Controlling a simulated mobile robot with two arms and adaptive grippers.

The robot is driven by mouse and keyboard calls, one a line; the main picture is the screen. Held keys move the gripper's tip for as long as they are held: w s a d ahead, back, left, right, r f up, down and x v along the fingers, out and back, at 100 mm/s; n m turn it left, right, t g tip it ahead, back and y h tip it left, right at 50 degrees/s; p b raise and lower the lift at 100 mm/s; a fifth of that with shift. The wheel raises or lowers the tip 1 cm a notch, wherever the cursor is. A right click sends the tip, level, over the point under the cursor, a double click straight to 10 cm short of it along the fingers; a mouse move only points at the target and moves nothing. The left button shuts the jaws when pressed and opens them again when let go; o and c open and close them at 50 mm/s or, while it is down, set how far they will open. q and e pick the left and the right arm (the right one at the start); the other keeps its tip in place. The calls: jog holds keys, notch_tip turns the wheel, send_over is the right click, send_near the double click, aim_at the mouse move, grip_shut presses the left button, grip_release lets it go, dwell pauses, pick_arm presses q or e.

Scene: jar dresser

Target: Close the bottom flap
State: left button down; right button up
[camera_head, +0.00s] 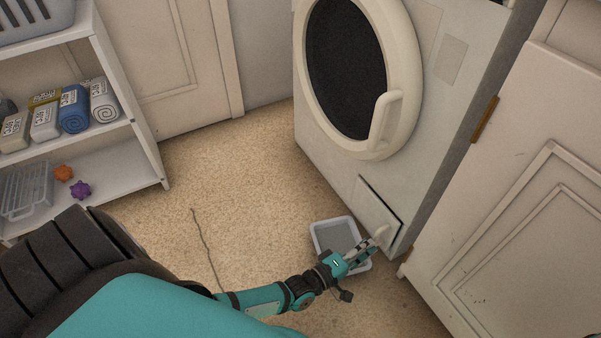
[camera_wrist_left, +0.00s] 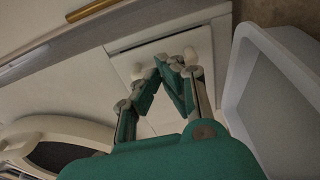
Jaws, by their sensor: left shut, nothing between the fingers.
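The bottom flap (camera_head: 370,208) is a small pale square panel low on the front of the white washing machine (camera_head: 325,150). A dark line shows along its upper right edge; I cannot tell how far it stands out. My left gripper (camera_head: 378,241) is shut and empty at the flap's lower part, over a grey tray. In the left wrist view the gripper's fingers (camera_wrist_left: 170,66) meet in front of the flap (camera_wrist_left: 150,50) and hide part of it. Whether they touch it is unclear. My right gripper is not in view.
The grey tray (camera_head: 319,232) lies on the floor below the flap. The round machine door (camera_head: 405,105) is above. A pale cabinet (camera_head: 530,230) stands at the right. A shelf (camera_head: 130,160) with towels is at the left. Carpet between is mostly clear, with a thin cord.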

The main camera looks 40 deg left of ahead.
pick_arm(q)
jog(key=shift+w+d, duration=0.15)
dwell(0.4)
jog(key=v, duration=1.2)
jog(key=shift+r, duration=0.1)
